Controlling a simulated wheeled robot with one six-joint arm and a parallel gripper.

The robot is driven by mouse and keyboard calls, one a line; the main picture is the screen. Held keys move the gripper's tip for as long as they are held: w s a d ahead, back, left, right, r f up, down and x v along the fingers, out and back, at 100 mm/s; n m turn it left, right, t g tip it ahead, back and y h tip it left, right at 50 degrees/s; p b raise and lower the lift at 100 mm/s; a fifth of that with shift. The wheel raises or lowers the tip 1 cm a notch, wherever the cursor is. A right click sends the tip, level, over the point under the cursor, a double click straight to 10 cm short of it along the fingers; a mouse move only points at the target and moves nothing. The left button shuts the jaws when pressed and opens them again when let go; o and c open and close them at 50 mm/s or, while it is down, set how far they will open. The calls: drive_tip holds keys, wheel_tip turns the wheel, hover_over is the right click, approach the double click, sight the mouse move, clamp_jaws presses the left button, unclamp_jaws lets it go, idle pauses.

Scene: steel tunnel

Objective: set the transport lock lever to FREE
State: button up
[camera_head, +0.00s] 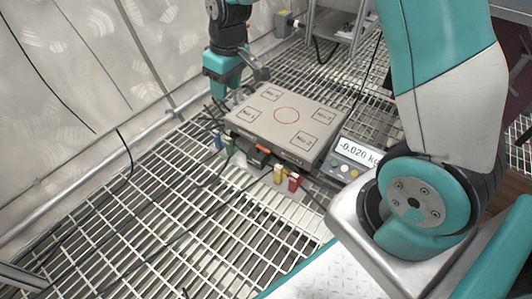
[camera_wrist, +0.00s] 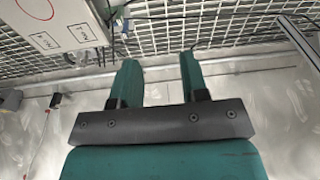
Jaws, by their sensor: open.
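A grey weighing platform (camera_head: 287,116) with a red circle and numbered corner squares lies on the grating. In the wrist view part of it (camera_wrist: 48,22) shows at the upper left. My gripper (camera_head: 217,92) is at the platform's far left corner, pointing down, apart from it as far as I can tell. In the wrist view its two teal fingers (camera_wrist: 160,78) are spread with nothing between them. I cannot surely make out the transport lock lever or its markings. A small orange-red piece (camera_head: 263,149) is on the platform's near side. A dark grey curved part (camera_head: 260,74) is beside my gripper.
A display unit (camera_head: 355,153) reading -0.020 kg stands right of the platform. Blue, green, yellow and red pieces (camera_head: 294,182) sit along its near side. Cables run over the grating (camera_head: 130,215). A pale wall (camera_head: 75,70) and pipe bound the left; a metal stand (camera_head: 340,30) is behind.

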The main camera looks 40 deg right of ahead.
drive_tip(key=w+d+f+h+b, duration=0.1)
drive_tip(key=w+d+f, duration=0.25)
drive_tip(key=f, duration=0.25)
drive_tip(key=w+d+f+h+b, duration=0.1)
drive_tip(key=w+d+f, duration=0.25)
drive_tip(key=f, duration=0.35)
drive_tip(key=h+b, duration=0.1)
approach(266, 150)
drive_tip(key=shift+m+g, duration=0.3)
drive_tip(key=shift+m, duration=0.1)
drive_tip(key=f+b, duration=0.3)
drive_tip(key=w+d+f+b, duration=0.1)
drive_tip(key=f+b, duration=0.1)
drive_tip(key=b, duration=0.1)
drive_tip(key=f+b, duration=0.3)
drive_tip(key=b, duration=0.1)
drive_tip(key=shift+w+d+f, duration=0.2)
drive_tip(key=shift+w+f, duration=0.05)
drive_tip(key=shift+f, duration=0.05)
clamp_jaws()
